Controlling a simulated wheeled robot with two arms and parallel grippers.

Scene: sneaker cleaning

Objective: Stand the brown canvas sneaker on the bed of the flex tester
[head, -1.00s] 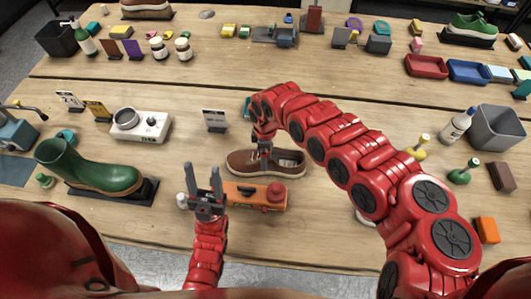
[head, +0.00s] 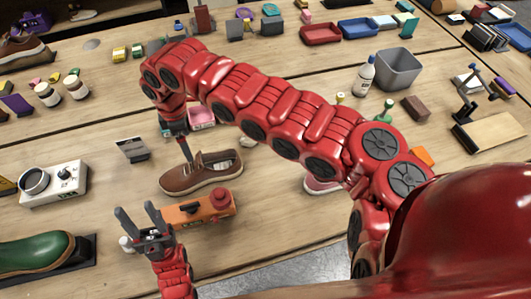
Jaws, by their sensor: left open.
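The brown canvas sneaker (head: 215,176) stands on the table in the head view, its toe to the left. My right gripper (head: 187,160) reaches down from above into or just behind the sneaker's opening. Its fingers are mostly hidden, so I cannot tell whether it grips the sneaker. My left gripper (head: 137,211) is open and empty, in front of the sneaker, near the left end of an orange box with a red knob (head: 190,211). A device with a flat tan bed (head: 490,132) and a dark upright arm stands at the right; it may be the flex tester.
A grey bin (head: 398,70), a white bottle (head: 365,76) and a brown block (head: 415,107) stand right of centre. A green boot (head: 35,252) lies at the lower left. A pink-soled shoe (head: 322,184) is partly hidden under my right arm.

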